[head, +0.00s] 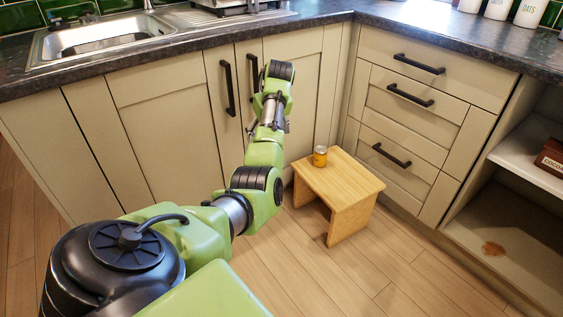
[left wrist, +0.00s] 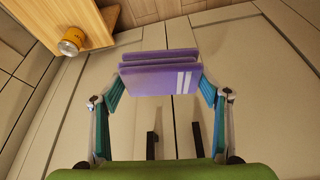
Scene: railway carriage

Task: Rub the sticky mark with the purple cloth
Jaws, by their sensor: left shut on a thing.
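The purple cloth (left wrist: 158,78) is folded, with white stripes at its right end. My left gripper (left wrist: 162,86) is shut on it, one finger at each end, and holds it in the air in front of the cabinet doors. In the head view my left arm reaches toward these doors, and the cloth cannot be made out there. A brown sticky mark (head: 493,249) lies on the bottom shelf of the open unit at the right, well apart from the cloth. My right gripper is not in view.
A wooden stool (head: 346,184) with a yellow-labelled jar (head: 320,156) stands right of my left arm; the jar also shows in the left wrist view (left wrist: 72,41). A brown box (head: 551,158) sits on the upper shelf. Drawers with black handles (head: 410,95) stand behind the stool.

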